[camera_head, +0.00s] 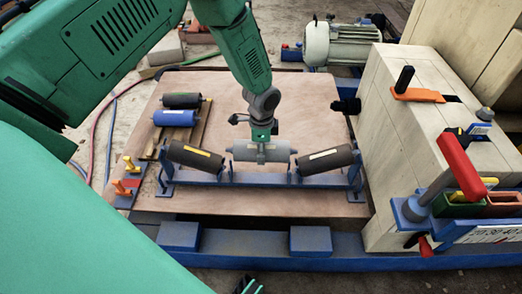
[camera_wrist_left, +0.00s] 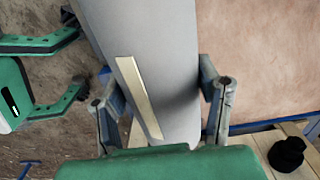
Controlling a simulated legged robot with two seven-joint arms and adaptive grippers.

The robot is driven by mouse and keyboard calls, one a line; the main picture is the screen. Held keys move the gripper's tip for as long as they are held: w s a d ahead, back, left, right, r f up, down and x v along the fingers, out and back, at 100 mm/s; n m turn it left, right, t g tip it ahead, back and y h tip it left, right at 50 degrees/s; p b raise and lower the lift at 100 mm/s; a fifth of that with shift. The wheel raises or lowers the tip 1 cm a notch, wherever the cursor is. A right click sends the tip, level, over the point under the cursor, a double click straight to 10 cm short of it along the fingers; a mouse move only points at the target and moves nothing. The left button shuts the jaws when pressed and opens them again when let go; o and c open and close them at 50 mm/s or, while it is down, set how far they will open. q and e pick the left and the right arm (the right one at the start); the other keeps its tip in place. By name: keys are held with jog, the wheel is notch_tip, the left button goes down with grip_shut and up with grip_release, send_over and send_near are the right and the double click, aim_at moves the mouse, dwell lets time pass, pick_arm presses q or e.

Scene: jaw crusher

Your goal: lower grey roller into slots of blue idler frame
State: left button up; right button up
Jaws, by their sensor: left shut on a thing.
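My left gripper (camera_head: 262,154) reaches down from above and is shut on the grey roller (camera_head: 240,151). In the left wrist view its two fingers (camera_wrist_left: 164,108) close on both sides of the grey roller (camera_wrist_left: 165,45), which carries a cream label. In the head view the roller lies level, in the gap between two tilted black rollers on the blue idler frame (camera_head: 235,179). I cannot tell whether its ends touch the slots. A small green and black piece at the bottom edge of the head view may be part of my right gripper; its jaws cannot be made out.
A black roller (camera_head: 182,100) and a blue roller (camera_head: 174,118) lie on wood at the left. Orange-handled clamps (camera_head: 127,175) stand near the frame's left end. The crusher body (camera_head: 400,130) with a red-handled lever (camera_head: 462,166) rises at right. The brown board (camera_head: 310,110) behind the frame is mostly bare.

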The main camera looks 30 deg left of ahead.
pick_arm(q)
jog(key=shift+r, duration=0.1)
jog(key=shift+a+p, duration=0.25)
jog(key=shift+p, duration=0.05)
jog(key=shift+a+f+b, duration=0.3)
jog(key=shift+f+b, duration=0.15)
jog(key=shift+f, duration=0.7)
jog(key=shift+d+f+b, duration=0.2)
jog(key=shift+f+b, duration=0.4)
jog(key=shift+f, duration=0.05)
jog(key=shift+d+f+b, duration=0.2)
jog(key=shift+f+b, duration=0.35)
jog(key=shift+f, duration=0.1)
jog(key=shift+a+f, duration=0.1)
jog(key=shift+f, duration=0.4)
jog(key=shift+a+f+b, duration=0.15)
jog(key=shift+a+b, duration=0.05)
jog(key=shift+b, duration=0.1)
pick_arm(e)
jog(key=f, duration=0.3)
jog(key=shift+a, duration=0.3)
pick_arm(q)
jog(key=shift+d, duration=0.2)
pick_arm(e)
jog(key=shift+d+f, duration=0.1)
jog(key=shift+d, duration=0.15)
